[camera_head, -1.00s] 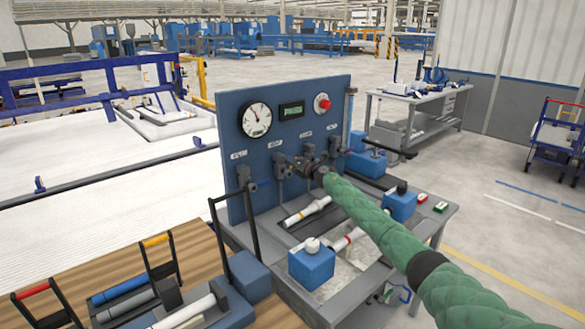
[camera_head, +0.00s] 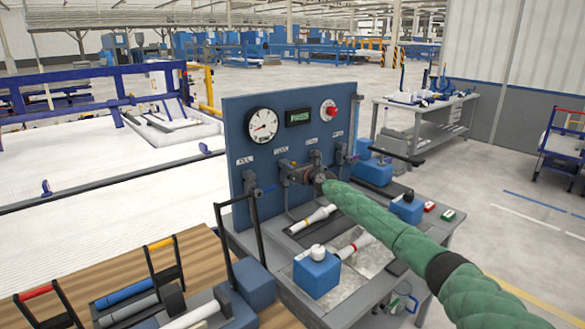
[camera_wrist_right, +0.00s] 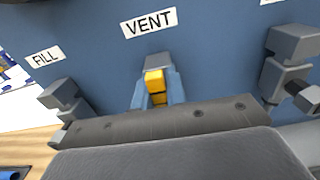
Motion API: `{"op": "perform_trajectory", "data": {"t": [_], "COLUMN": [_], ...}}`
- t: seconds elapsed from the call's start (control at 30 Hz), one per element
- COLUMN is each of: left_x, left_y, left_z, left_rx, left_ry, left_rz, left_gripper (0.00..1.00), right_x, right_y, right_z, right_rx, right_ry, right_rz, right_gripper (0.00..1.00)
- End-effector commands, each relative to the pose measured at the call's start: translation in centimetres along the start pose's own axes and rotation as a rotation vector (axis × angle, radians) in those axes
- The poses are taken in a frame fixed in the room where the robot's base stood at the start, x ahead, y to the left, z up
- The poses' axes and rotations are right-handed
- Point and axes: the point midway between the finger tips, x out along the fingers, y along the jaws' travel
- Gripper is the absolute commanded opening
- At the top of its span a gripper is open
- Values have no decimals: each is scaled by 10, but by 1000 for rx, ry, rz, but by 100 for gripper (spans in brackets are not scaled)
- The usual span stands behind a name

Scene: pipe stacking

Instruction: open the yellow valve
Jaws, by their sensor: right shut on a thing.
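The yellow valve (camera_wrist_right: 155,82) shows in the right wrist view, on the blue panel (camera_head: 238,118) below the VENT label (camera_wrist_right: 149,23). My right gripper (camera_wrist_right: 157,90) has its two blue-grey fingers on either side of the yellow handle, shut on it. In the head view my right gripper (camera_head: 284,172) is at the panel front, and it hides the yellow handle there. My left gripper is not in view.
A round gauge (camera_head: 262,125), a small display (camera_head: 298,117) and a red button (camera_head: 331,111) are on the panel. Other dark valves (camera_wrist_right: 291,62) flank the yellow one. Blue blocks (camera_head: 317,272) and white pipes (camera_head: 313,219) lie on the bench below.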

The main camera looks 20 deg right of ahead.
Motion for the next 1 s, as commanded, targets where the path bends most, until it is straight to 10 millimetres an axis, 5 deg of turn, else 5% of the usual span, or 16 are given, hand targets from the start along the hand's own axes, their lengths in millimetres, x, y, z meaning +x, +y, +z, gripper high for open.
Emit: {"op": "perform_trajectory", "data": {"t": [0.57, 0.6, 0.7, 1.0], "left_x": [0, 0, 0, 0], "left_y": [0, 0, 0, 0], "left_z": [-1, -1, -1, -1], "left_rx": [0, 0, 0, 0], "left_ry": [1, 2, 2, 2], "left_rz": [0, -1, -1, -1], "left_gripper": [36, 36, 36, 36], "right_x": [0, 0, 0, -1], "right_y": [3, 3, 2, 2], "right_z": [-4, -4, -4, -1], "right_rx": [-39, -39, -39, -38], "right_ry": [4, 5, 4, 1], "right_rz": [1, 1, 1, 0], "right_gripper": [0, 16, 35, 35]}}
